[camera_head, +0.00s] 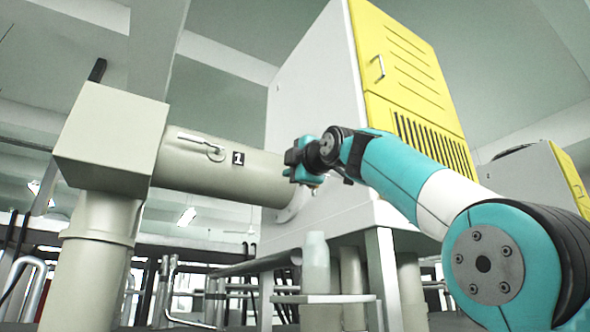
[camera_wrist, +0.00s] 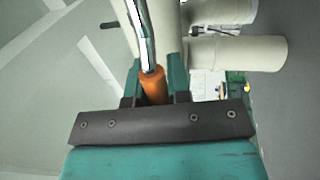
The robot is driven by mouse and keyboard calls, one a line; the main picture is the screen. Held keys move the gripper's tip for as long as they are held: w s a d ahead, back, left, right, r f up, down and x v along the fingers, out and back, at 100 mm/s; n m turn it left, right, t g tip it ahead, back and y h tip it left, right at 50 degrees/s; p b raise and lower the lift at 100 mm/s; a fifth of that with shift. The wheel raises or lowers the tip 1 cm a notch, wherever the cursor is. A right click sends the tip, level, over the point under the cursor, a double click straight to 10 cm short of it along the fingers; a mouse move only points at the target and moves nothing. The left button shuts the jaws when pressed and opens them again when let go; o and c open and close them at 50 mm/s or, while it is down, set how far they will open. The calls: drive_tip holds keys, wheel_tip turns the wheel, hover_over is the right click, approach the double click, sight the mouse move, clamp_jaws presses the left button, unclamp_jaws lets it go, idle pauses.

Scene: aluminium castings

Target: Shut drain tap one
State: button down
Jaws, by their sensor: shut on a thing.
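Drain tap one shows in the head view as a pale lever (camera_head: 196,142) on a cream pipe (camera_head: 238,180), beside a black plate marked 1 (camera_head: 238,158). The lever lies nearly along the pipe, its free end to the left of its round pivot. My gripper (camera_head: 306,177) is to the right of the lever and apart from it in the picture. In the wrist view my gripper (camera_wrist: 156,78) is shut on an orange grip (camera_wrist: 154,88), from which a shiny metal rod (camera_wrist: 142,35) runs upward. The rod's far end is out of the frame.
A white cabinet with a yellow door (camera_head: 395,60) stands behind my arm. A square duct elbow (camera_head: 112,140) joins the pipe at the left. Handrails (camera_head: 170,290) run low down. Cream pipes (camera_wrist: 240,53) fill the wrist view's upper right.

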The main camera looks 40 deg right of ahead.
drive_tip(key=shift+f, duration=0.25)
drive_tip(key=c, duration=1.1)
unclamp_jaws()
drive_tip(key=shift+r, duration=0.1)
drive_tip(key=shift+s, duration=0.1)
